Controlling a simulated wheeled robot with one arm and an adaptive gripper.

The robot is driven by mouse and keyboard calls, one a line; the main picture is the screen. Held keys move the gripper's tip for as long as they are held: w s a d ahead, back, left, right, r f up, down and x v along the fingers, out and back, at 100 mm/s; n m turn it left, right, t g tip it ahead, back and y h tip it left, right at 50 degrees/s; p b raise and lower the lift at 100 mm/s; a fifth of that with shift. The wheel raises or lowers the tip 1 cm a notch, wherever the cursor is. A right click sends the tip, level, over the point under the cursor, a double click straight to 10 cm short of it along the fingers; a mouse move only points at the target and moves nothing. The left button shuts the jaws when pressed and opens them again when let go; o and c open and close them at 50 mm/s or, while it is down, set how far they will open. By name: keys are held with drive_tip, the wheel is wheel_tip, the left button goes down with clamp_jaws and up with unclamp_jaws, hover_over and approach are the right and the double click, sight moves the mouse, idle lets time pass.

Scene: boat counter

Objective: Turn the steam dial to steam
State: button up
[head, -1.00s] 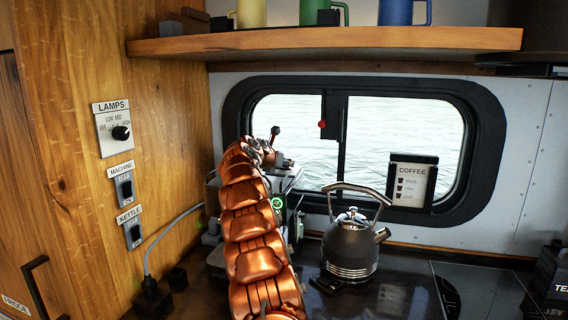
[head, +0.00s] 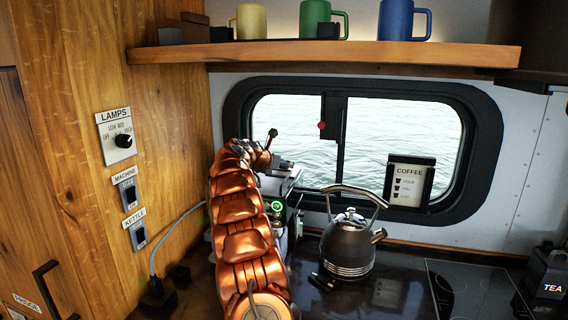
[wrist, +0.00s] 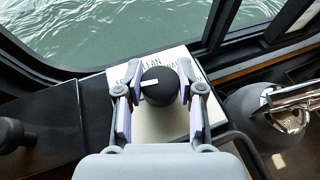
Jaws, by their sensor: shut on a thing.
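The steam dial (wrist: 165,78) is a round black knob with a white pointer line. It sits on a pale plate (wrist: 152,128) with printed labels, one reading "CLEAN"; others are partly hidden. The pointer lies toward the left in the wrist view. My gripper (wrist: 159,90) has one finger on each side of the knob and is shut on it. In the head view my gripper (head: 284,166) is at the top of the coffee machine (head: 279,187), below the window. The dial is hidden there, and my copper arm covers much of the machine.
A metal kettle (head: 348,245) stands just right of the machine; its handle also shows in the wrist view (wrist: 292,95). A shelf (head: 330,52) with mugs runs above the window. A wooden wall with switches (head: 130,195) is at left.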

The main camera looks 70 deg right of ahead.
drive_tip(key=o, duration=1.2)
drive_tip(key=shift+c, duration=0.2)
drive_tip(key=shift+a, duration=0.1)
drive_tip(key=shift+v, duration=5.9)
drive_tip(key=shift+f, duration=0.1)
